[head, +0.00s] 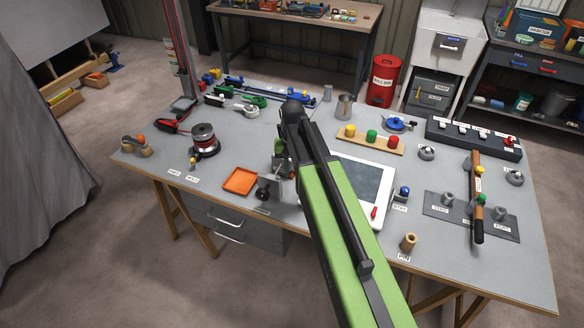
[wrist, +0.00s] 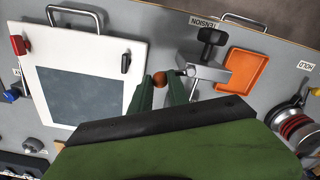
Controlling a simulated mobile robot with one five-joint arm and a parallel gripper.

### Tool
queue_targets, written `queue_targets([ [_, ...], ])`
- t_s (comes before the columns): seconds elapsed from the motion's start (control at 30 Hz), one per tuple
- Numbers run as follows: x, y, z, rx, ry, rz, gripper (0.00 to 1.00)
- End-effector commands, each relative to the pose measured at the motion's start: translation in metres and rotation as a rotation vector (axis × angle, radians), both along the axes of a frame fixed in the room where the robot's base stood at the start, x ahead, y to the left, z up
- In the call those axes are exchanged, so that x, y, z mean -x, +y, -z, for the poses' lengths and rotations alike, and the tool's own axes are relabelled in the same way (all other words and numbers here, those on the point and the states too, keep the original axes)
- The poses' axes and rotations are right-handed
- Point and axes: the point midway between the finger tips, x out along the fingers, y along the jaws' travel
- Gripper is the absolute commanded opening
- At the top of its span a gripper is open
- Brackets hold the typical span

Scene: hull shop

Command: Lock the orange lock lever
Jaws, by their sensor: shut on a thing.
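The orange lock lever shows as a small orange-brown knob (wrist: 160,78) in the wrist view, between my fingertips. It also shows as a small orange spot (head: 292,174) in the head view, largely hidden by my arm. A grey metal clamp block (wrist: 207,74) with a black knob (wrist: 211,37) sits just right of it, by the TENSION label (wrist: 203,22). My gripper (wrist: 161,84) is shut on the lever's knob, one dark green finger on each side. The rest of the lever is hidden, so its angle cannot be told.
A white panel with a grey screen (wrist: 83,91) lies close on the left in the wrist view. An orange tray (wrist: 262,54) lies right of the clamp, with a red-and-black spool (wrist: 297,128) beyond. In the head view, a wooden rack with coloured knobs (head: 371,142) stands behind the panel.

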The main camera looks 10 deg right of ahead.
Motion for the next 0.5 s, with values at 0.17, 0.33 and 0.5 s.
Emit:
queue_targets([
  [0.17, 0.008, 0.003, 0.0, 0.0, 0.0, 0.15, 0.0],
  [0.33, 0.013, 0.007, 0.0, 0.001, 0.0, 0.27, 0.0],
  [0.5, 0.016, 0.009, 0.0, 0.001, 0.0, 0.357, 0.0],
])
